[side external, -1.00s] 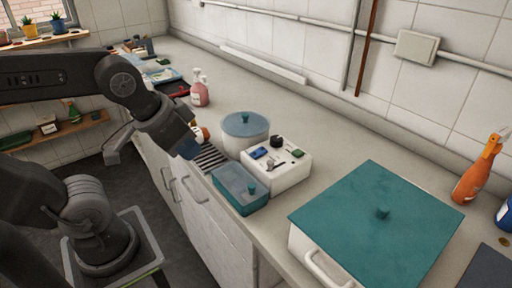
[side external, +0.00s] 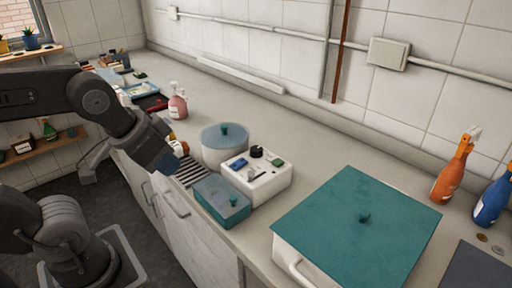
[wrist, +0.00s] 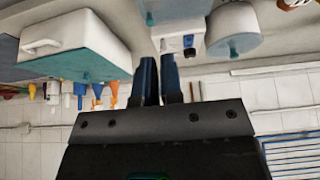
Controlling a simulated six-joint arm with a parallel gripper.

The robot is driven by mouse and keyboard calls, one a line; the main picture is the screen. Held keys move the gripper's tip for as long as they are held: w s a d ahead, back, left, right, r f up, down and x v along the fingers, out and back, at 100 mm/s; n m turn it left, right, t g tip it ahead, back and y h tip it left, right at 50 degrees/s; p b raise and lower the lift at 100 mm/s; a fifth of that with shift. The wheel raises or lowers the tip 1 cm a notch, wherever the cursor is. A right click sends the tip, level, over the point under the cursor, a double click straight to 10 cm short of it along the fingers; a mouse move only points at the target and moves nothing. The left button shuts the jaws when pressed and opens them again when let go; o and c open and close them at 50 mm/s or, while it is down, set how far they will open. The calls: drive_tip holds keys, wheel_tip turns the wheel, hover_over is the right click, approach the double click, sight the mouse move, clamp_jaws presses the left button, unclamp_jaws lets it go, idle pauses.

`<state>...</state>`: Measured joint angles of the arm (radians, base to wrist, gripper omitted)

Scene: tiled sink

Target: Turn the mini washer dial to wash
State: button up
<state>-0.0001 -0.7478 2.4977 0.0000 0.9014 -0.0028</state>
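The mini washer appears to be the white box (side external: 270,186) on the counter, with a round tub (side external: 222,155) under a translucent blue lid behind it and a teal lidded tray (side external: 222,203) in front. On top of the white box are a black round knob (side external: 257,152), a small grey knob, a blue piece and a green piece. I cannot tell which knob is the wash dial, and its labels are unreadable. My gripper (wrist: 160,78) has blue fingers close together with nothing visible between them. In the side view it hangs left of the washer, apart from it.
A large white container with a teal lid (side external: 360,225) stands to the right. Orange (side external: 453,172) and blue (side external: 492,200) spray bottles stand behind it. A pink bottle (side external: 177,104) and trays are farther left. A striped rack lies beside the tub. The counter behind the washer is clear.

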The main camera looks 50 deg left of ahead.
drive_tip(key=o, duration=0.6)
drive_tip(key=w+a+r+n+g, duration=0.1)
drive_tip(key=w+r+n, duration=0.3)
drive_tip(key=w, duration=0.3)
drive_tip(key=shift+w+r+g, duration=0.15)
drive_tip(key=shift+w+g, duration=0.15)
drive_tip(key=shift+w, duration=0.1)
drive_tip(key=shift+o, duration=0.9)
drive_tip(key=w+a+r+n+g, duration=0.1)
drive_tip(key=w+n, duration=0.1)
drive_tip(key=w, duration=0.4)
drive_tip(key=shift+w+a+n, duration=0.15)
drive_tip(key=shift+n, duration=0.25)
drive_tip(key=n+g, duration=0.3)
drive_tip(key=n, duration=0.4)
approach(256, 148)
wheel_tip(256, 148, down, 9)
drive_tip(key=shift+f, duration=0.2)
drive_tip(key=c, duration=0.6)
